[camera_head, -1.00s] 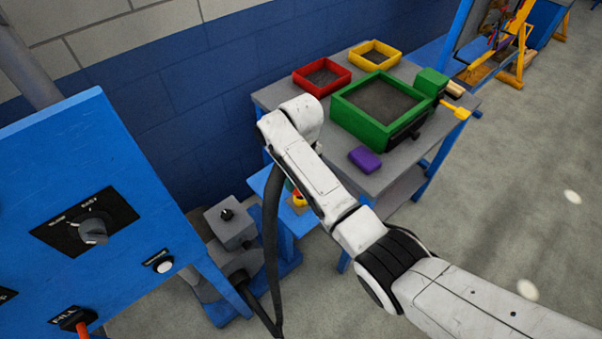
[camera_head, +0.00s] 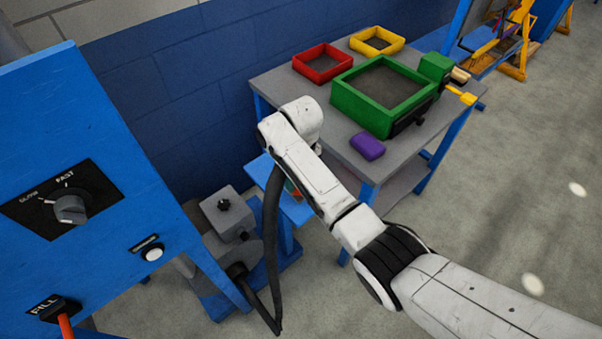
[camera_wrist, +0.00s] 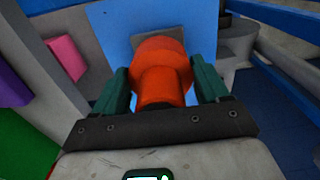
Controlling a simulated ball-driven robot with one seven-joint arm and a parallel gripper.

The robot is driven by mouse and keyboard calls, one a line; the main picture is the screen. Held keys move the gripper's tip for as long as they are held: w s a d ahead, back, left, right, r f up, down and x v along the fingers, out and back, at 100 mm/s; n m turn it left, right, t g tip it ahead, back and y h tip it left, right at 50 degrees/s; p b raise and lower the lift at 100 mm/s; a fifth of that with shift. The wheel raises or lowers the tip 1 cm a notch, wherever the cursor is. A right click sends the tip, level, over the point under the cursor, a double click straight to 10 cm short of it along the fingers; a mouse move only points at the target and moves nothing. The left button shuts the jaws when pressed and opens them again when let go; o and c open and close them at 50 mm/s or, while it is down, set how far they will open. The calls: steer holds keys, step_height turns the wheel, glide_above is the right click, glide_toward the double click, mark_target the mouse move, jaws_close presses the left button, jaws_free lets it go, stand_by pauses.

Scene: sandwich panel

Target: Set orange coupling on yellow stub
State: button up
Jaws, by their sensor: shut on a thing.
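The orange coupling (camera_wrist: 160,88) is a stepped round piece with a wider far end. My gripper (camera_wrist: 163,76) is shut on it, with one dark green finger on each side. A flat blue surface (camera_wrist: 118,22) lies beyond the coupling in the wrist view. In the head view my arm covers the gripper and most of the small blue stand (camera_head: 262,166). A small patch of red and green shows beside my arm there, too small to identify.
A grey table (camera_head: 272,88) holds a green tray (camera_head: 352,112), a red tray (camera_head: 323,77), a yellow tray (camera_head: 376,53) and a purple block (camera_head: 367,146). A blue control panel (camera_head: 125,195) stands at left. A grey machine (camera_head: 228,212) stands beside the blue stand.

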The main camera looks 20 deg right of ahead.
steer(key=shift+f+b, duration=0.4)
steer(key=shift+f, duration=0.35)
stand_by(0.7)
steer(key=o, duration=1.2)
steer(key=shift+c, duration=0.2)
step_height(320, 180, up, 11)
steer(key=shift+f, duration=0.1)
steer(key=shift+m+y, duration=0.3)
steer(key=s+f, duration=0.7)
steer(key=shift+s, duration=0.25)
steer(key=s+d+f+m, duration=0.1)
steer(key=s+d, duration=0.1)
steer(key=s, duration=0.8)
steer(key=s+d+f+m, duration=0.1)
steer(key=s+d, duration=0.2)
steer(key=s, duration=0.7)
steer(key=s+d+f+m+t, duration=0.1)
steer(key=s+d+f, duration=0.1)
steer(key=s, duration=0.8)
steer(key=shift+s+d+m+h, duration=0.3)
steer(key=shift+d+h, duration=0.1)
